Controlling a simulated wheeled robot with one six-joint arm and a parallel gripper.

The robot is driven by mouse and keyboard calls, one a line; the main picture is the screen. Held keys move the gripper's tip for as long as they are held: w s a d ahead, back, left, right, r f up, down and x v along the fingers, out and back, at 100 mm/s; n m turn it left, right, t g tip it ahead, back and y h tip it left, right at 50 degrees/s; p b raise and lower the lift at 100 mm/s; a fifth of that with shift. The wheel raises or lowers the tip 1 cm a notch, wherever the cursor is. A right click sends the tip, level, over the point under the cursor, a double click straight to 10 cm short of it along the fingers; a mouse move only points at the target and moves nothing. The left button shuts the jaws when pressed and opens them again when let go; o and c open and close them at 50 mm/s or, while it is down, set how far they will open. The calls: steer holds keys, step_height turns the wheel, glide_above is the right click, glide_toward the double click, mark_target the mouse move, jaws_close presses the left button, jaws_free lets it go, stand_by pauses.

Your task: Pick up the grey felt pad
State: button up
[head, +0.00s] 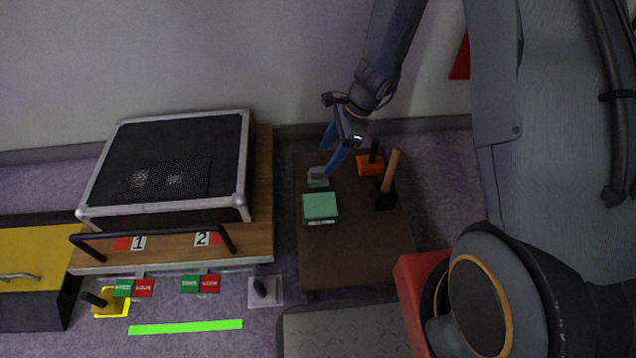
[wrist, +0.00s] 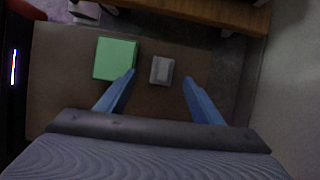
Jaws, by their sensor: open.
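The grey felt pad (head: 318,179) is a small light-grey block on the brown table top (head: 345,255), near its far left corner. It also shows in the wrist view (wrist: 162,71). My gripper (head: 331,158) is open and empty, with its blue fingers pointing down just above the pad. In the wrist view the gripper's fingertips (wrist: 160,77) lie apart on either side of the pad. I see no contact, and the exact height gap cannot be told.
A green block (head: 320,206) sits close in front of the pad; it is beside the pad in the wrist view (wrist: 115,58). An orange block (head: 370,165) with a black handle and a black holder (head: 384,196) with a wooden handle stand to the right. A wooden bench (head: 262,185) bears a black case.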

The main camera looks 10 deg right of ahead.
mark_target(320, 169)
steer(key=shift+w+a+f+b, duration=0.1)
steer(key=shift+w+f+b, duration=0.1)
steer(key=shift+f, duration=0.3)
steer(key=shift+w+a+f+b, duration=0.1)
steer(key=shift+f+b, duration=0.05)
steer(key=shift+f, duration=0.35)
steer(key=b+x, duration=0.5)
steer(key=x, duration=0.2)
steer(key=shift+f, duration=0.25)
steer(key=shift+r, duration=0.1)
steer(key=c, duration=1.3)
steer(key=shift+o, duration=0.2)
steer(key=shift+r, duration=0.1)
step_height(320, 169, up, 10)
steer(key=p, duration=0.6)
